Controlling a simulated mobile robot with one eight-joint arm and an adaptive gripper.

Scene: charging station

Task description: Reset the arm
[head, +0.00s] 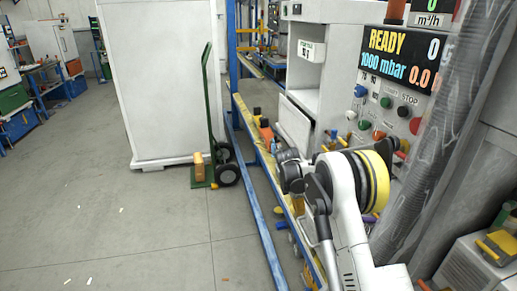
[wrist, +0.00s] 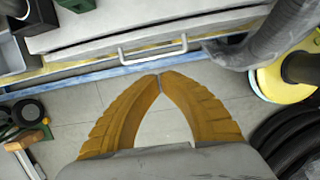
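My arm (head: 345,215) is white with a yellow band and rises at the right of the head view, bent in front of the charging station. Its dark wrist end (head: 290,170) points left, beside the station's front. In the wrist view my gripper (wrist: 160,77) has two ridged orange fingers. Their tips meet, with nothing between them. The fingers cannot be made out clearly in the head view.
The charging station's panel (head: 385,115) has a lit display and several knobs close to my arm. A thick grey hose (head: 440,130) hangs at right. A blue rail (head: 262,215) runs along the floor. A green hand truck (head: 209,115) stands beyond; open floor (head: 110,225) lies left.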

